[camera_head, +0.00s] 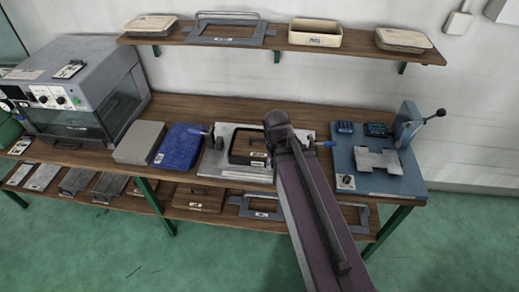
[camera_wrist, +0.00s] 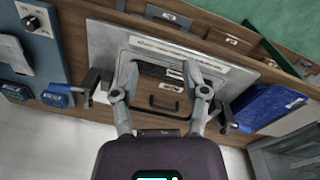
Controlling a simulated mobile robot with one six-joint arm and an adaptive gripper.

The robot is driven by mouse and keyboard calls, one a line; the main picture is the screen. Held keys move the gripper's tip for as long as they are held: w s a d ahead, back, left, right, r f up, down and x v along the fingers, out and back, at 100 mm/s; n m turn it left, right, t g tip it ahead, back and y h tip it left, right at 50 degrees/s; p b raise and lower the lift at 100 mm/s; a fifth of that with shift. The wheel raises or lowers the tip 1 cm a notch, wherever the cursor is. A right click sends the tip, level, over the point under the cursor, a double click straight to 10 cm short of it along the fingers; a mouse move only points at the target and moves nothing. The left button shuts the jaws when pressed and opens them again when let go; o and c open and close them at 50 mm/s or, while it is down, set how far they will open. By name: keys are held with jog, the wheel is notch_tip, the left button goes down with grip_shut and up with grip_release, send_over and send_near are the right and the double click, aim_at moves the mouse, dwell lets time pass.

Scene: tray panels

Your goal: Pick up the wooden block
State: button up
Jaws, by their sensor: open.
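My gripper (camera_wrist: 160,68) is open in the wrist view, with its two fingers apart over a dark-framed brown piece. This brown wooden-looking piece (camera_wrist: 167,101) has a dark handle and a small label, and may be the wooden block. It sits on a pale metal plate fixture (camera_wrist: 108,45) between the fingers, with nothing visibly gripped. In the head view the brown piece (camera_head: 258,161) shows on the fixture (camera_head: 219,160), partly covered by my arm. My fingers are hidden there. Contact cannot be told.
A blue case (camera_head: 180,146) and grey box (camera_head: 139,142) stand left of the fixture. A blue clamp device (camera_head: 381,180) stands right. A grey machine (camera_head: 84,97) is far left. An upper shelf (camera_head: 270,40) holds trays, and the lower shelf holds a wooden board (camera_head: 196,199) and panels.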

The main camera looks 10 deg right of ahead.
jog(key=w+f+n+h+b, duration=0.2)
jog(key=w+f+h+b, duration=0.1)
jog(key=w+f+b, duration=0.35)
jog(key=n+t+h+b, duration=0.5)
jog(key=h+b, duration=0.4)
jog(key=b, duration=0.5)
send_near(260, 139)
jog(key=shift+s+a+r+n+g, duration=0.15)
jog(key=shift+s+a+r+n, duration=0.15)
jog(key=shift+a, duration=0.2)
jog(key=shift+s+a+r+n+g, duration=0.2)
jog(key=shift+a+r+n, duration=0.1)
jog(key=shift+a+n, duration=0.15)
jog(key=shift+w+a+r+b, duration=0.15)
jog(key=shift+a+b, duration=0.15)
jog(key=shift+a, duration=0.1)
jog(key=shift+d, duration=0.1)
jog(key=b+x, duration=0.3)
jog(key=x, duration=0.4)
jog(key=shift+w, duration=0.1)
jog(key=shift+w+d+f, duration=0.2)
jog(key=shift+d+f, duration=0.1)
jog(key=shift+d, duration=0.3)
